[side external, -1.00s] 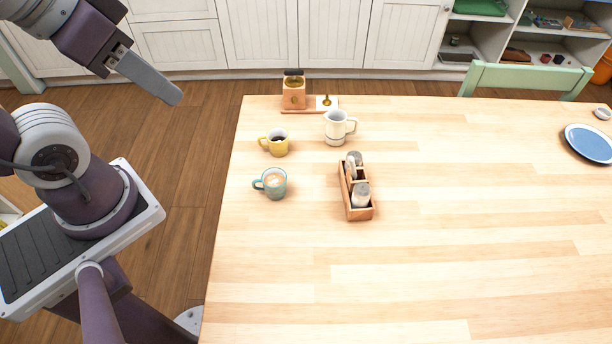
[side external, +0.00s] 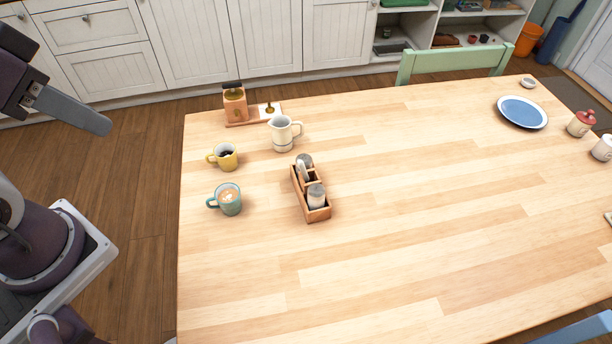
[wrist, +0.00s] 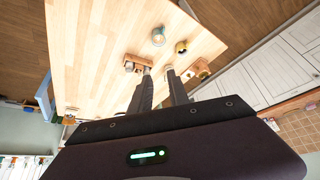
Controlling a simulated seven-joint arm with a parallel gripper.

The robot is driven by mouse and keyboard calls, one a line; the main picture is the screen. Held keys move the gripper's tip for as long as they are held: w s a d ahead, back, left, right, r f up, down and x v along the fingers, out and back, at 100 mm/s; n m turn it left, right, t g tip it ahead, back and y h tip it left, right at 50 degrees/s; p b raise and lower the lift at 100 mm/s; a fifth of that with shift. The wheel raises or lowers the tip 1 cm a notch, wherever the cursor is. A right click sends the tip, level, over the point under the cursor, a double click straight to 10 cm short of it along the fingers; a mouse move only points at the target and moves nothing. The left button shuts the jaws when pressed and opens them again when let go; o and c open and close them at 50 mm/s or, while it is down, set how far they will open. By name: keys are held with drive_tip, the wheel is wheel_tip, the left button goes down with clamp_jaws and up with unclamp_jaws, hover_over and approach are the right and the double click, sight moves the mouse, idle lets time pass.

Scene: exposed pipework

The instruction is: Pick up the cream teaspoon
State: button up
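I cannot clearly make out a cream teaspoon in either view. A pale, slim upright piece shows in the wooden caddy (side external: 320,214) on the table, but it is too small to tell what it is. My gripper (wrist: 159,75) is open and empty in the wrist view, its two dark fingers apart. In the side view, one grey finger (side external: 72,110) shows at the left, beyond the table's left edge and away from the caddy. The caddy also shows in the wrist view (wrist: 130,67).
A teal cup (side external: 231,204), a yellow cup (side external: 228,162) and a white jug (side external: 281,137) stand left of the caddy and behind it. A copper-coloured grinder (side external: 235,107) is at the back. A blue plate (side external: 522,112) lies far right. The table's middle and front are clear.

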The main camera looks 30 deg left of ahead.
drive_tip(key=m+g, duration=0.5)
drive_tip(key=g, duration=0.1)
hover_over(303, 176)
drive_tip(key=w, duration=0.1)
drive_tip(key=shift+h, duration=0.4)
wheel_tip(303, 176, down, 23)
drive_tip(key=shift+r, duration=0.2)
drive_tip(key=shift+n, duration=0.3)
drive_tip(key=f, duration=0.6)
drive_tip(key=shift+s+a+f, duration=0.1)
drive_tip(key=shift+s+f, duration=0.25)
drive_tip(key=shift+s, duration=0.05)
drive_tip(key=shift+c, duration=0.4)
